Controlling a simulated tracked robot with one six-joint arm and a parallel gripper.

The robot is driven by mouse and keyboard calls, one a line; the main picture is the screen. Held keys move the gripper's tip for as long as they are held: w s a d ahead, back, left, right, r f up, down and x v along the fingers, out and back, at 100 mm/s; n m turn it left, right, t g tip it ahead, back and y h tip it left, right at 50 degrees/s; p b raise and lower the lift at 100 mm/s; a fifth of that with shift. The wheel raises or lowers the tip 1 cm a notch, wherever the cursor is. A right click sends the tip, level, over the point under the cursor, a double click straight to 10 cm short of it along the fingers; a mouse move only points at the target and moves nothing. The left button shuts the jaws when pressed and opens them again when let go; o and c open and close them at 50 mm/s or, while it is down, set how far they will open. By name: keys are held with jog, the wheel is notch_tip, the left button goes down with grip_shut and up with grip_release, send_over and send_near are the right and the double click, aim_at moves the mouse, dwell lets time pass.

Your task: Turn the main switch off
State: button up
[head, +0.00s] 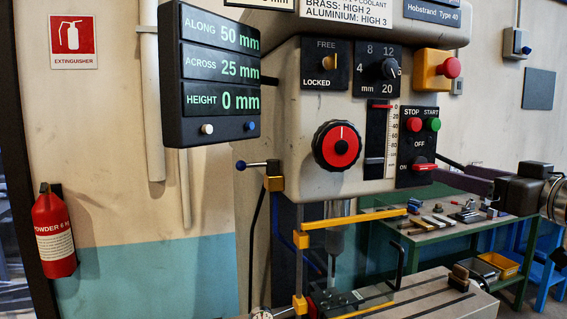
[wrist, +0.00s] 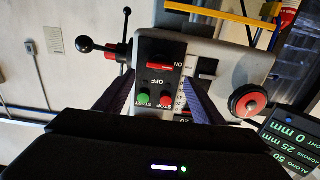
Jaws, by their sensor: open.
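The main switch (head: 424,167) is a red bar handle on a dark panel at the right of the machine head. Its bar lies level, in line with the ON mark at its left; OFF is printed above it. In the wrist view the switch (wrist: 160,68) shows upside down between my fingers. My gripper (wrist: 158,76) is open and empty, its two dark fingers spread to either side of the panel. In the head view my gripper (head: 440,160) comes in from the right, close to the panel. I cannot tell whether a finger touches anything.
Red STOP (head: 413,125) and green START (head: 433,124) buttons sit just above the switch. A yellow-boxed red emergency button (head: 451,68) is higher up. A slider scale (head: 376,145) and red-black knob (head: 337,146) lie left. A ball-ended lever (wrist: 107,49) stands near the panel.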

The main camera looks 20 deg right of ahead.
aim_at(429, 167)
jog(key=shift+w+a, duration=0.15)
jog(key=shift+w, duration=3.65)
jog(key=shift+c, duration=0.3)
jog(key=c, duration=0.9)
jog(key=shift+a, duration=0.35)
jog(key=shift+c, duration=0.3)
jog(key=shift+d, duration=0.25)
